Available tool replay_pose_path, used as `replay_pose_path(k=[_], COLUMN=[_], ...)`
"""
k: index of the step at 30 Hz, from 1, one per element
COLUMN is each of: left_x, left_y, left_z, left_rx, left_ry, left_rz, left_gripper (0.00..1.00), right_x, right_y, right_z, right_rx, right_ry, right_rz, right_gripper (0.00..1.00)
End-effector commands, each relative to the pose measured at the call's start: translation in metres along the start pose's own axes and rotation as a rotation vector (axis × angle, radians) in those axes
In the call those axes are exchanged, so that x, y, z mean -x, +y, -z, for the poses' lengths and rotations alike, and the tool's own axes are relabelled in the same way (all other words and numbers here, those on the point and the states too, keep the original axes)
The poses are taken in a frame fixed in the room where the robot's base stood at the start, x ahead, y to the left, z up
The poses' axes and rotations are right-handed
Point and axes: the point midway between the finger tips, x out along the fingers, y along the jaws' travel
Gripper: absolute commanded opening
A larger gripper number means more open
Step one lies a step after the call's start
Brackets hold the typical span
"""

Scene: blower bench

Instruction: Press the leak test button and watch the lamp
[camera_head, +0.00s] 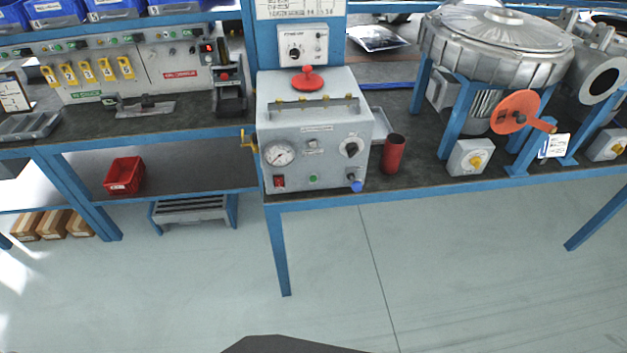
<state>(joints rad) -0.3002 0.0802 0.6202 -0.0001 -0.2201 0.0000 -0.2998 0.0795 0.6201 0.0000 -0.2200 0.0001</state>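A grey test box (330,135) stands on the dark bench top in the middle of the camera_head view. Its front has a round gauge (279,153), a red rocker switch (280,182), a small green button or lamp (313,178), a black knob (350,149) and a blue-tipped fitting (356,186). A small light-coloured part (312,145) sits at the panel's upper middle; I cannot tell whether it is a lamp. The labels are too small to read, so I cannot tell which control is the leak test button. Neither gripper is in view.
A red disc with a knob (308,80) lies on top of the box. A red cup (393,154) stands close at its right, and a yellow valve handle (249,141) sticks out at its left. A large metal blower (495,45) stands further right. The floor in front is clear.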

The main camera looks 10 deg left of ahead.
Motion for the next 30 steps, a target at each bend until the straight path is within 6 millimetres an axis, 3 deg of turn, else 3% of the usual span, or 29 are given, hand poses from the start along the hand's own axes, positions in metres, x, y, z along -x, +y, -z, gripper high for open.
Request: replay_pose_path(k=[1, 6, 7, 30], left_x=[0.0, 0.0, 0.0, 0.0], left_y=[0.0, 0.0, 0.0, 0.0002], left_z=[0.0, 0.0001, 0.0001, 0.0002], left_rx=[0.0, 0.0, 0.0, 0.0], left_ry=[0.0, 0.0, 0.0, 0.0], left_rz=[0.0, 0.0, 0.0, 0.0], left_gripper=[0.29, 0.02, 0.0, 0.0], right_x=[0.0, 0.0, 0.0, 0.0], right_y=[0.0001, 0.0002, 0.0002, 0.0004], right_z=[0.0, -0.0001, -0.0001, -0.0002], right_rx=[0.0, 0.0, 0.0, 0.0], right_ry=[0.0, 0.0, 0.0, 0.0], right_rz=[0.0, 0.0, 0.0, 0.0], right_gripper=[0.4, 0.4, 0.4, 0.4])
